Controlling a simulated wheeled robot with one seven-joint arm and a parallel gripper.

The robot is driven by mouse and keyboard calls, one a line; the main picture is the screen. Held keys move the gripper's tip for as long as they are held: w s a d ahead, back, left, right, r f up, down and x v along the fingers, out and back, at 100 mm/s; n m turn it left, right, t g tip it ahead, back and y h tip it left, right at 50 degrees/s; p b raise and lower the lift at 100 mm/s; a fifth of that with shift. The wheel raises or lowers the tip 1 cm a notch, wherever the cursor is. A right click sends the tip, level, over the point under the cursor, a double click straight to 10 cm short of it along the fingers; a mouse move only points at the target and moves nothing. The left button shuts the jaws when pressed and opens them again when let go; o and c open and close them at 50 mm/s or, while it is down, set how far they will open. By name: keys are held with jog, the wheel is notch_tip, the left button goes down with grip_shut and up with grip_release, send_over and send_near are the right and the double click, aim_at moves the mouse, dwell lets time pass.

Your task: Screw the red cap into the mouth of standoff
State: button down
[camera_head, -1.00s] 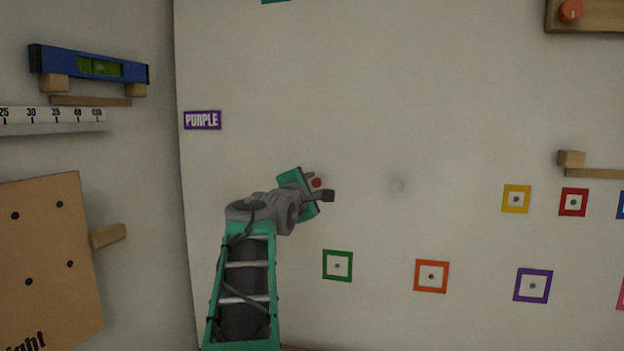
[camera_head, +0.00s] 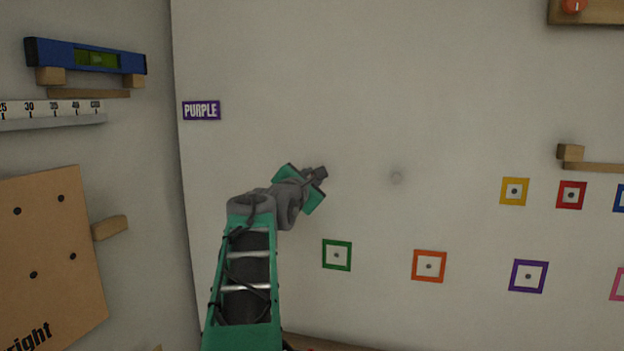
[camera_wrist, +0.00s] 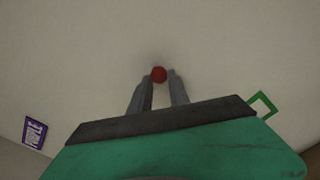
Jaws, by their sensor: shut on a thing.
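My gripper (camera_wrist: 160,82) is shut on the red cap (camera_wrist: 159,74), which shows between the fingertips in the wrist view. The pale wall lies ahead of the cap. I cannot tell the gap between them. In the head view my gripper (camera_head: 320,174) is in front of the wall and hides the cap.
Framed squares line the wall below and right: green (camera_head: 337,255), orange (camera_head: 429,266), purple (camera_head: 528,276), yellow (camera_head: 514,191) and red (camera_head: 571,195). A wooden ledge (camera_head: 570,153) juts out at right. A PURPLE label (camera_head: 201,110) is at left. The wall around the standoff is clear.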

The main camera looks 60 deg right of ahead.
jog(key=shift+f+m+b, duration=0.1)
jog(key=shift+m+b, duration=0.25)
jog(key=shift+m, duration=0.15)
jog(key=c, duration=1.6)
grip_release()
jog(key=o, duration=0.4)
jog(key=shift+o, duration=0.2)
